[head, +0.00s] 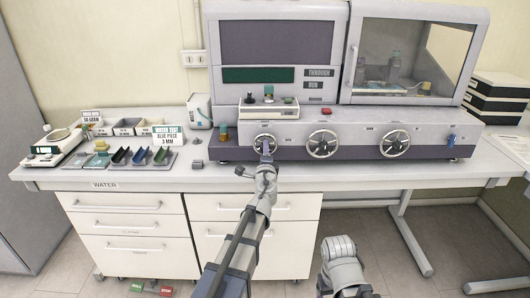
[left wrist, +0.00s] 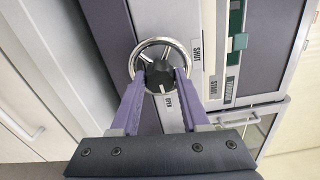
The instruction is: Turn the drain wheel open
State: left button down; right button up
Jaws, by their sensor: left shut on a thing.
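Three chrome handwheels sit in a row on the front of the grey machine. My left gripper (head: 265,150) is at the leftmost wheel (head: 257,138). In the left wrist view this wheel (left wrist: 139,56) has a bright rim and a black hub (left wrist: 159,73) with a pale mark. The purple fingers of the left gripper (left wrist: 160,82) are shut on the hub, one at each side. A SHUT label (left wrist: 197,54) and an OPEN label (left wrist: 169,101) are beside the wheel. The wheel's name plate is not readable. My right gripper is not in view.
The middle wheel (head: 322,144) and right wheel (head: 395,143) are to the right, with a blue lever (head: 451,140) beyond. A red button (head: 383,111) is on top of the ledge. Trays and a scale (head: 45,148) stand on the left counter. Drawers (head: 130,225) are below.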

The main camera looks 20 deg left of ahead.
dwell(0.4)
pick_arm(q)
jog(key=shift+c, duration=2)
grip_release()
jog(key=v, duration=0.7)
jog(key=shift+s, duration=0.4)
jog(key=shift+d, duration=0.15)
